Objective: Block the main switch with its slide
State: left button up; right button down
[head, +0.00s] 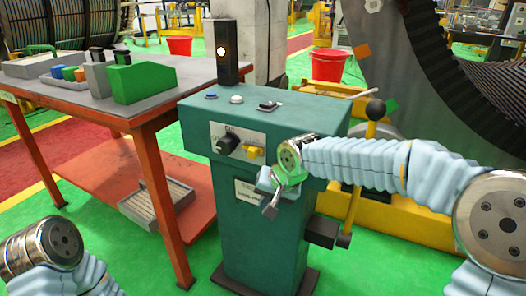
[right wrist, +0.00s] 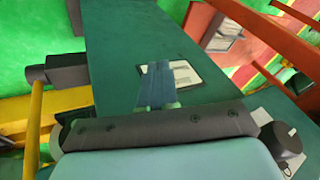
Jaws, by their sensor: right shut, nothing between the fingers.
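The main switch (head: 228,142) is a black rotary knob on a light plate on the front of the green cabinet (head: 255,230). The yellow slide (head: 254,151) sits just right of the knob on the same plate. My right gripper (head: 268,206) is below the plate, in front of the cabinet, with its fingers together and empty. In the right wrist view the blue fingers (right wrist: 157,90) are in front of the cabinet's white label. The black knob (right wrist: 287,142) shows there at the right edge; the slide is not visible there. My left gripper is out of view.
A lever with a black ball (head: 375,109) stands right of the cabinet, behind my right arm. A lamp post (head: 227,55) and buttons are on top of the cabinet. A red-legged table (head: 150,110) with bins stands at the left. Green floor lies in front.

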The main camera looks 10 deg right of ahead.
jog(key=m+t, duration=0.1)
send_near(263, 152)
jog(key=s+f, duration=0.4)
jog(key=f, duration=0.2)
notch_tip(263, 152, up, 8)
jog(key=s+d+m+t+h, duration=0.1)
jog(key=s, duration=0.2)
jog(key=shift+d+m, duration=0.4)
jog(key=x, duration=0.3)
jog(key=a+x, duration=0.1)
jog(key=x, duration=0.3)
jog(key=w+a+r+x, duration=0.1)
jog(key=x, duration=0.3)
jog(key=shift+w, duration=0.1)
jog(key=shift+w+a, duration=0.4)
jog(key=shift+a, duration=0.15)
